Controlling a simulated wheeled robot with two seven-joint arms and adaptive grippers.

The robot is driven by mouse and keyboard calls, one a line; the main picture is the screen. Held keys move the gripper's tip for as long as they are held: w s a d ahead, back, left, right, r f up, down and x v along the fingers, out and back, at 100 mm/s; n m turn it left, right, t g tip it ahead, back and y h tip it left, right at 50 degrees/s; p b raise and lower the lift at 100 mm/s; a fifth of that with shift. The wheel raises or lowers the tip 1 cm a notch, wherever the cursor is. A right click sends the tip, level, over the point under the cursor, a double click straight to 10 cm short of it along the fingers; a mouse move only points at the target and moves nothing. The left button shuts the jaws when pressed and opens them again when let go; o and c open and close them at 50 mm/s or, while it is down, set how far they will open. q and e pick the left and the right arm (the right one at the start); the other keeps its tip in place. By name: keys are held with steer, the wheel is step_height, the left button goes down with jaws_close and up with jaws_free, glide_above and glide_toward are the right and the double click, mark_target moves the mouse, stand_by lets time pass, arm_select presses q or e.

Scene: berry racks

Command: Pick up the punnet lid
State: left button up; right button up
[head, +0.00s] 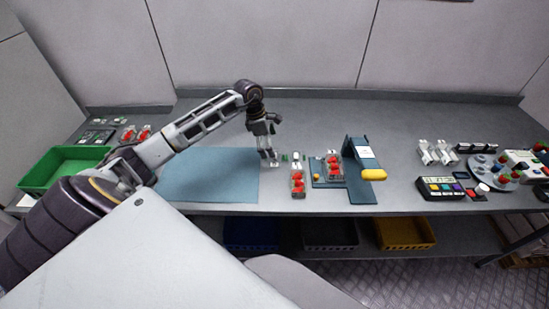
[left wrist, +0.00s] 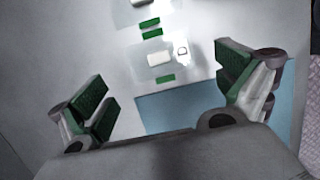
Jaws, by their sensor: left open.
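A clear punnet lid (left wrist: 160,58) with a white label and green strips at two ends lies flat on the grey counter in the left wrist view. A second clear lid (left wrist: 146,4), partly cut off at the top edge, lies close beyond it with its own green strip. My left gripper (left wrist: 165,88) is open and empty, its green-padded fingers wide apart to either side of the nearer lid's near end. My right gripper is not in view.
The blue mat (head: 205,175) is bare. Punnets of red berries (head: 298,184) stand right of my gripper, one on a blue tray beside a blue stand (head: 365,180).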

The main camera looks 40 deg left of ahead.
arm_select(q)
steer(key=shift+d+f, duration=0.1)
steer(key=shift+f, duration=0.15)
steer(key=shift+p+x, duration=0.55)
steer(key=shift+x, duration=1.7)
steer(key=shift+w+d+f, duration=0.15)
steer(key=shift+w+f, duration=0.1)
steer(key=c, duration=0.8)
steer(key=shift+s, duration=0.1)
steer(key=shift+c, duration=0.9)
steer(key=shift+c, duration=0.5)
